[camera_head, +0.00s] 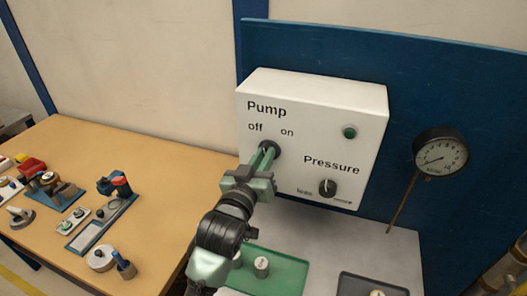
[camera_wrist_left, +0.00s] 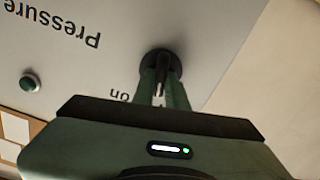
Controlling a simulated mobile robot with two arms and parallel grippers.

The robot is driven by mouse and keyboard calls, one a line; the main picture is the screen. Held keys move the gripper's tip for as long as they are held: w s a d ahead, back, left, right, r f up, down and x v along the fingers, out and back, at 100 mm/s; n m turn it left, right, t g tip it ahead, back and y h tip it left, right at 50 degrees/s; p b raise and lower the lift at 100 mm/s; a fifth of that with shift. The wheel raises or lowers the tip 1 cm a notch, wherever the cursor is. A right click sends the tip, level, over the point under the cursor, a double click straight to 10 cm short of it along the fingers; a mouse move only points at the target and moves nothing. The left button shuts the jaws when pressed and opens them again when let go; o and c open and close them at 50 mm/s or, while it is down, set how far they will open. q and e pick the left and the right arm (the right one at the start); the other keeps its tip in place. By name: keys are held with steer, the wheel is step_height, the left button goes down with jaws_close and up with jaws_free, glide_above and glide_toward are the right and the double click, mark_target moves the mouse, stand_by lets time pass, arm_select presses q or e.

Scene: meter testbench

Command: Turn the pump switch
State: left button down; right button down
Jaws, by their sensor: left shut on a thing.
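The pump switch (camera_wrist_left: 161,60) is a black rotary knob on a white control box (camera_head: 350,108), under the labels "Pump", "off" and "on". My left gripper (camera_head: 268,148) reaches up to it from below, and its green fingers are shut on the knob. The left wrist view shows the two fingers (camera_wrist_left: 163,78) on either side of the knob, with the box upside down. In the head view the fingers partly hide the knob, so its exact setting is hard to tell. My right gripper is not in view.
The box also carries a green lamp (camera_head: 349,132) and a pressure knob (camera_head: 327,187). A round gauge (camera_head: 440,151) hangs on the blue panel (camera_head: 430,85) at right. A green tray (camera_head: 290,272) lies below. A wooden table (camera_head: 150,165) with several small parts stands at left.

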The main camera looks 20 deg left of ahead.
arm_select(q)
steer(key=shift+d+m+p, duration=0.15)
steer(key=shift+m+p, duration=0.95)
steer(key=shift+m, duration=1)
steer(key=shift+d+m+p, duration=0.1)
steer(key=shift+m+p, duration=1)
steer(key=shift+m, duration=1)
steer(key=shift+f, duration=0.1)
steer(key=c, duration=1.4)
jaws_free()
steer(key=shift+c, duration=0.2)
steer(key=shift+s, duration=0.1)
